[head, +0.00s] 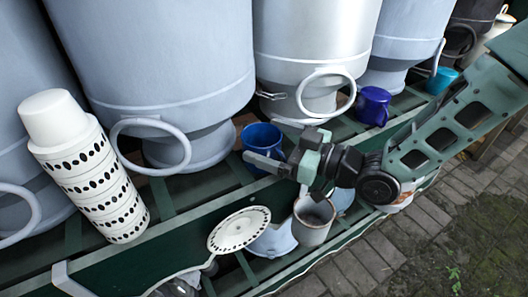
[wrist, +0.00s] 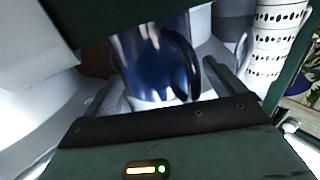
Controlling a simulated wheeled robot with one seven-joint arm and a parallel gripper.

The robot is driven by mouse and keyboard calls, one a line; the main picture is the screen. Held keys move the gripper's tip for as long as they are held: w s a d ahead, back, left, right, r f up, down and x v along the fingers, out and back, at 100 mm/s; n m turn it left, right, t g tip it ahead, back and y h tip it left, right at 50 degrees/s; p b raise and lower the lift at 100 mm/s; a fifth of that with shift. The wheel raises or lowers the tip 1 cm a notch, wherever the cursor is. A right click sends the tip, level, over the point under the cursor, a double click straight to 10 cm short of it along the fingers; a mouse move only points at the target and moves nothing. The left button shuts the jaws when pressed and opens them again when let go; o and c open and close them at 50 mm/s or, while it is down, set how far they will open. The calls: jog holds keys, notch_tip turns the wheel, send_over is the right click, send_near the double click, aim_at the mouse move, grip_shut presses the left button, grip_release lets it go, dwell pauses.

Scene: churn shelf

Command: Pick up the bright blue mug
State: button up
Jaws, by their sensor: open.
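The bright blue mug (head: 261,137) stands on the green slatted shelf (head: 190,192), beside the foot of a large churn. My gripper (head: 262,161) is at the mug's near side, with its fingers pointing toward it. In the wrist view the mug (wrist: 148,62) shows ahead, roughly between the open fingers, with its dark handle (wrist: 186,62) toward the right finger. Whether a finger touches the mug I cannot tell. Part of the mug's lower side is hidden by the gripper in the head view.
Large grey churns (head: 170,60) stand close behind. A dark blue-purple mug (head: 373,106) and a teal mug (head: 440,80) stand to the right. A tilted stack of spotted white cups (head: 95,180) is at left. A spotted plate (head: 239,230) and a grey cup (head: 313,222) are in front, lower down.

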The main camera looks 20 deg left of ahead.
jog(key=shift+c, duration=0.2)
jog(key=c, duration=1.1)
jog(key=shift+c, duration=0.2)
